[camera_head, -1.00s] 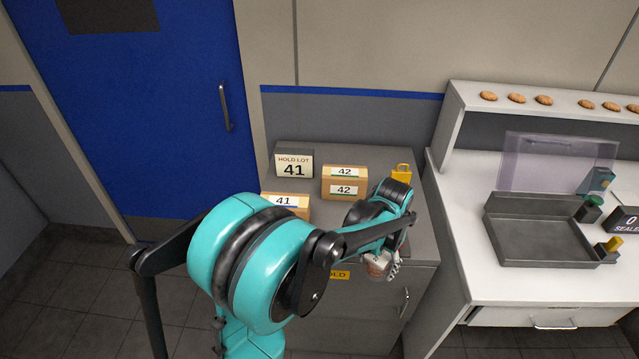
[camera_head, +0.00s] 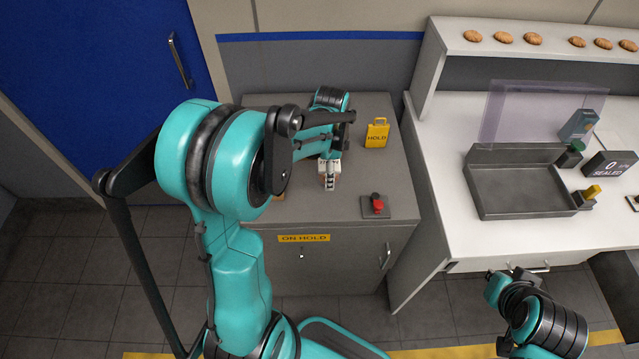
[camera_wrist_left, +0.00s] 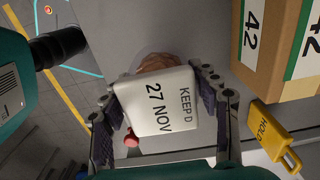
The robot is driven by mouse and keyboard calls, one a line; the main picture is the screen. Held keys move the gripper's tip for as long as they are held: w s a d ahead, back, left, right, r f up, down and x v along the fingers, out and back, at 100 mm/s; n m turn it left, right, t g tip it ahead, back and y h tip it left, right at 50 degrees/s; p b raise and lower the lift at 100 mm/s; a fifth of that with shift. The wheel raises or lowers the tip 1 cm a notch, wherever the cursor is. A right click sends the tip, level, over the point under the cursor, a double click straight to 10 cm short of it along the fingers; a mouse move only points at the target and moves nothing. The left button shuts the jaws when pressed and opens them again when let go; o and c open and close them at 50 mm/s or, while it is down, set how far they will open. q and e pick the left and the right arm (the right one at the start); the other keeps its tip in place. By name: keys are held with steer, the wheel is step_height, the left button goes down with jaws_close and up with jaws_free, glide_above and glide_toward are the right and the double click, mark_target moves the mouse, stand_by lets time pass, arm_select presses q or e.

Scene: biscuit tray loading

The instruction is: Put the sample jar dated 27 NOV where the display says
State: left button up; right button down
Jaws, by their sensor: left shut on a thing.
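The sample jar (camera_wrist_left: 158,105) shows in the left wrist view with a pale face reading "27 NOV" and "KEEP D". My left gripper (camera_head: 330,182) is shut on it, with dark fingers on both sides of it (camera_wrist_left: 160,108). In the head view this gripper is over the grey cabinet top (camera_head: 360,180); its height above the top is hard to tell. The jar is mostly hidden there. A dark display (camera_head: 612,165) on the white bench reads "0 SEALED".
A yellow HOLD tag (camera_head: 377,133) and a red button (camera_head: 377,204) are on the cabinet. A box marked 42 (camera_wrist_left: 275,45) is close to the left gripper. A dark tray (camera_head: 520,205) and clear panel (camera_head: 530,112) are on the bench. The cabinet's right side has free room.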

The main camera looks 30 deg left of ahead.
mark_target(319, 178)
arm_select(q)
steer(key=shift+s+a+f, duration=0.9)
steer(key=shift+s+a, duration=0.05)
steer(key=shift+s, duration=0.1)
steer(key=shift+f+b, duration=0.95)
steer(key=shift+f, duration=1.05)
steer(key=shift+f, duration=0.1)
steer(key=o, duration=1.2)
